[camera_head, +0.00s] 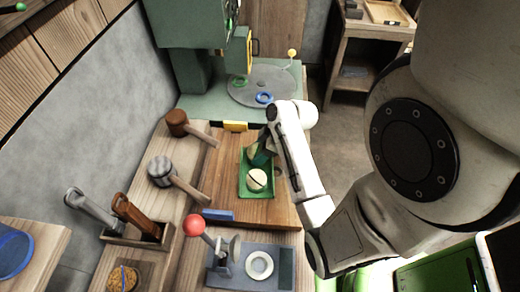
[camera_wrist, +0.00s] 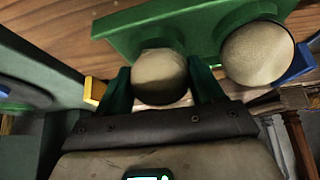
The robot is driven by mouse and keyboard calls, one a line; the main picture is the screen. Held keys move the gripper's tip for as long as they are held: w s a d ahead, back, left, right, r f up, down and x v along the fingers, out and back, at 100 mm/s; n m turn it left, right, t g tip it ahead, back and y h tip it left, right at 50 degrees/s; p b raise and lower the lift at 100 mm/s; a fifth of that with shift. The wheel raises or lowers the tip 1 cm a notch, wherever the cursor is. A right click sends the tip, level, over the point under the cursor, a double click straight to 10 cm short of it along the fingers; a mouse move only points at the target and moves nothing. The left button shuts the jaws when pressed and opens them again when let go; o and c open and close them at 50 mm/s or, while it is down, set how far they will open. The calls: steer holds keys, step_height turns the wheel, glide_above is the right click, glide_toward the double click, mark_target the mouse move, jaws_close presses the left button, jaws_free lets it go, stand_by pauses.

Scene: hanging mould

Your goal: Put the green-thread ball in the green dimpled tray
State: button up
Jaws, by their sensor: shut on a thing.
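The green dimpled tray (camera_head: 243,188) lies on the wooden bench; its edge also shows in the wrist view (camera_wrist: 122,28). One pale ball (camera_head: 257,180) sits in the tray's near part and shows at the right of the wrist view (camera_wrist: 258,53). My gripper (camera_head: 259,152) is over the tray's far part. It is shut on another pale ball (camera_wrist: 158,77), between its green fingers, at a dimple of the tray. I cannot tell whether this ball rests on the tray. No thread colour is readable on either ball.
A green machine with a round grey plate (camera_head: 265,86) stands behind the tray. Mallets (camera_head: 177,122) and a tool box (camera_head: 133,236) are at the left. A red-knobbed lever press (camera_head: 224,250) stands in front. A blue block (camera_head: 218,215) lies near the tray's near left.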

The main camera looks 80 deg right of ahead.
steer(key=shift+f, duration=0.15)
steer(key=o, duration=1.3)
steer(key=v, duration=1)
steer(key=shift+s+d+r, duration=0.1)
steer(key=shift+s+r, duration=0.1)
steer(key=shift+r, duration=0.15)
